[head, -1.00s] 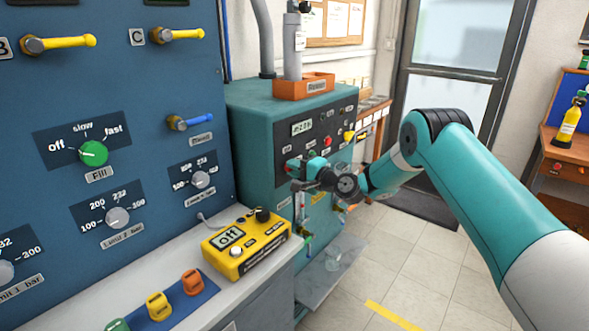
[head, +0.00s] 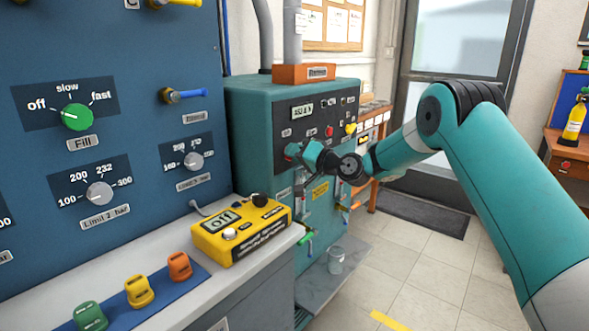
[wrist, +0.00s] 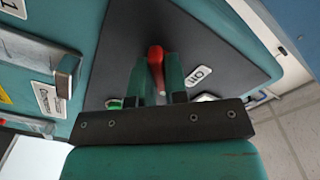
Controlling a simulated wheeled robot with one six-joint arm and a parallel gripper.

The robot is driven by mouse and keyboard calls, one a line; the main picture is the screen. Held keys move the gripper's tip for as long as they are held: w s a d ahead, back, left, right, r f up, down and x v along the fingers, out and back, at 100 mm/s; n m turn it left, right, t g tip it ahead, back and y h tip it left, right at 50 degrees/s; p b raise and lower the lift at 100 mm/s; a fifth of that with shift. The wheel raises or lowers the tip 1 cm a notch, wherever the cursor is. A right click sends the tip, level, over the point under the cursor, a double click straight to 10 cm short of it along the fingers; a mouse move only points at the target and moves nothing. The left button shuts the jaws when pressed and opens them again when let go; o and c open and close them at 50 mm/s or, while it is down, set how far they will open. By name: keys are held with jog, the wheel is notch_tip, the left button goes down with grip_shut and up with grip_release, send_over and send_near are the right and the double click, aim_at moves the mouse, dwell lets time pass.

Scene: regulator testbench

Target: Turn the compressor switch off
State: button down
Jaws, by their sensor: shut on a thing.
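The compressor switch has a red handle (wrist: 155,56), which shows between my gripper's fingers (wrist: 157,75) in the wrist view. My gripper is shut on this handle, in front of a dark panel. A white label reading "off" (wrist: 199,75) sits just right of the fingers. In the head view my gripper (head: 293,152) is at the left part of the dark control panel (head: 312,112) on the teal cabinet (head: 252,135). It hides the switch there.
A yellow box with an "Off" display (head: 240,235) stands on the bench at left, near a blue wall panel (head: 120,40) with knobs. A clear cup (head: 336,260) stands on a low shelf under the cabinet. The floor at right is mostly open.

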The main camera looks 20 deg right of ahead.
jog(key=n+b, duration=0.2)
jog(key=b, duration=0.2)
jog(key=n+b, duration=0.3)
jog(key=b, duration=0.1)
jog(key=shift+f+n, duration=0.3)
jog(key=shift+f, duration=0.1)
jog(key=n+b, duration=0.2)
jog(key=shift+b, duration=0.4)
jog(key=shift+r+n+b, duration=0.2)
jog(key=shift+n+b, duration=0.7)
jog(key=shift+b, duration=0.05)
jog(key=shift+r, duration=0.1)
jog(key=c, duration=1.1)
grip_release()
jog(key=shift+c, duration=0.2)
jog(key=shift+r, duration=0.1)
jog(key=b+v, duration=0.1)
jog(key=v, duration=1.6)
jog(key=shift+s+d, duration=0.15)
jog(key=shift+s, duration=0.05)
